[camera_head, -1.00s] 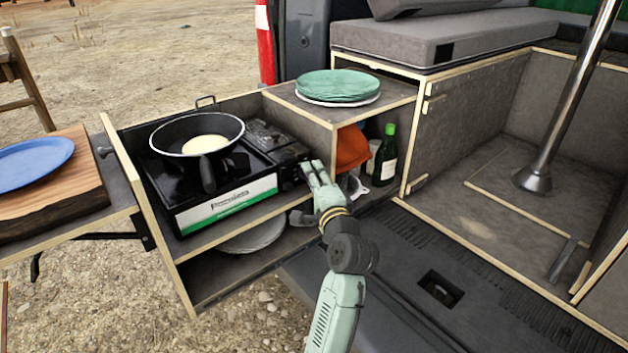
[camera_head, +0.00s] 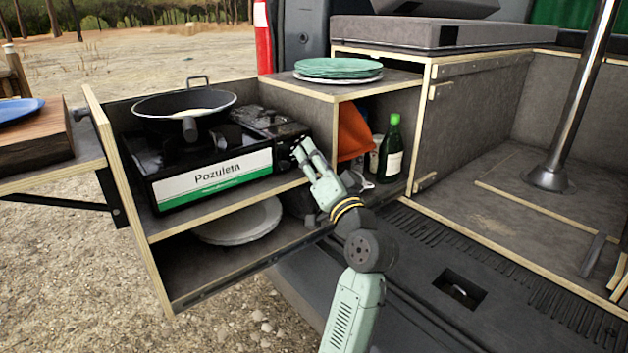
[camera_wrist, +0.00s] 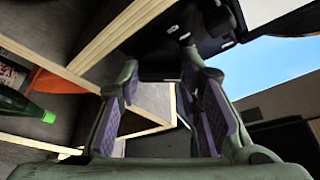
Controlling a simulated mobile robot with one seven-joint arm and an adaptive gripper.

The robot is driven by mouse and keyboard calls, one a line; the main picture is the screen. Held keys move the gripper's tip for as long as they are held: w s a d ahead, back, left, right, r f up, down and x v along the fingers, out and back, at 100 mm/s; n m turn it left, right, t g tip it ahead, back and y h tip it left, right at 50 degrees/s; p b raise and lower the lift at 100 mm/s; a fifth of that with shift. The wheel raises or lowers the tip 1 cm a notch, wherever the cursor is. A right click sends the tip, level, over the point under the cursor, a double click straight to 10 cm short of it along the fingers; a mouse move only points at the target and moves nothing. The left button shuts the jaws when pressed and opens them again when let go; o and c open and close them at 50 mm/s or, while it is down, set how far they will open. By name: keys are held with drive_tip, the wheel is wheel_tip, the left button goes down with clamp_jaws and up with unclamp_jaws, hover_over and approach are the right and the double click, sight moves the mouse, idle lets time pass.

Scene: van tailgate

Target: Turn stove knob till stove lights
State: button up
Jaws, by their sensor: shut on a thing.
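My gripper (camera_head: 302,149) is at the right end of the stove's front, where the knob is. Its fingers are closed on the knob, which they hide. In the wrist view, the two purple-padded fingers (camera_wrist: 162,78) reach toward the dark stove body (camera_wrist: 166,58). No flame shows; the pan covers most of the burner.
Green plates (camera_head: 342,67) lie on the shelf right of the stove. A green bottle (camera_head: 390,150) and an orange cloth (camera_head: 352,132) are in the compartment beneath. A pale plate (camera_head: 240,222) lies on the lower shelf. A wooden board with a blue plate (camera_head: 18,109) is at left.

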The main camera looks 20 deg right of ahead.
drive_tip(key=shift+w+d+n+g+y+b, duration=0.1)
drive_tip(key=shift+n+g+y+b, duration=0.4)
drive_tip(key=shift+n+y+b, duration=1.85)
drive_tip(key=shift+d+n+g+y+b, duration=0.1)
drive_tip(key=shift+n+g+y+b, duration=0.6)
drive_tip(key=shift+n+b, duration=2.9)
drive_tip(key=shift+w+d+n+g+y+b, duration=0.1)
drive_tip(key=shift+n+g+y+b, duration=0.2)
drive_tip(key=shift+n+y+b, duration=2.65)
drive_tip(key=shift+n+h+p, duration=0.9)
drive_tip(key=shift+n+h, duration=0.2)
drive_tip(key=shift+n, duration=0.1)
drive_tip(key=o, duration=0.9)
drive_tip(key=shift+c, duration=0.2)
wheel_tip(320, 180, up, 10)
